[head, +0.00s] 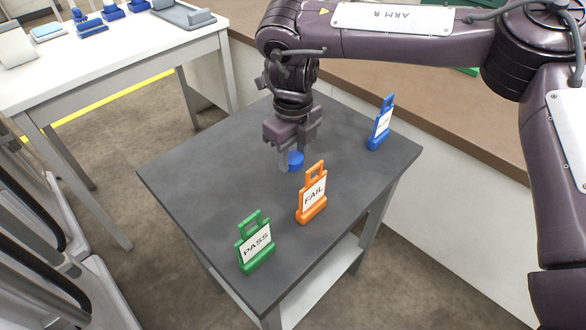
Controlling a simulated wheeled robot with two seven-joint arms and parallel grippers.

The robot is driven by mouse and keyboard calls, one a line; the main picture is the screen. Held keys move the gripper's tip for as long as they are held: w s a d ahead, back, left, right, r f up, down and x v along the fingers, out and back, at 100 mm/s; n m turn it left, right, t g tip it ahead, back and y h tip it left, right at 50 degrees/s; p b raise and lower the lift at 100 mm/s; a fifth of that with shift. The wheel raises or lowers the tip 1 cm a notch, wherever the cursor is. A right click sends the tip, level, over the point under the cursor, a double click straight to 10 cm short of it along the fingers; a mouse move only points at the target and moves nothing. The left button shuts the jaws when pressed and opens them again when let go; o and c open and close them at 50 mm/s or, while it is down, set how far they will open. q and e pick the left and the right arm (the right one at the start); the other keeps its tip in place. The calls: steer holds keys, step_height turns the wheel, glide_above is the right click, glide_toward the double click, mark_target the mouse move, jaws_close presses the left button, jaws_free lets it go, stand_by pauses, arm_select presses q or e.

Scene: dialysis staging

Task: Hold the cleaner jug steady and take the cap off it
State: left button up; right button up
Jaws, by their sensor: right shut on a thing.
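My right gripper (291,158) points down over the dark grey table (215,165), behind the orange sign. It is shut on a small round blue cap (296,160), which shows between and in front of its fingers, at or just above the table top. I cannot tell whether the cap touches the table. No cleaner jug can be made out in this view. My left gripper is not in view.
A green PASS sign (256,246), an orange FAIL sign (312,196) and a blue sign (380,125) stand along the table's right side. The table's left part is clear. A white table (120,65) with blue items stands at the upper left.

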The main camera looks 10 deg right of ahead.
mark_target(293, 178)
step_height(293, 178, down, 4)
steer(key=shift+f, duration=0.25)
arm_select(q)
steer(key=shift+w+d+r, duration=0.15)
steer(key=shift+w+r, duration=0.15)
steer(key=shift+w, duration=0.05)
arm_select(e)
steer(key=o, duration=1.1)
steer(key=shift+f, duration=0.1)
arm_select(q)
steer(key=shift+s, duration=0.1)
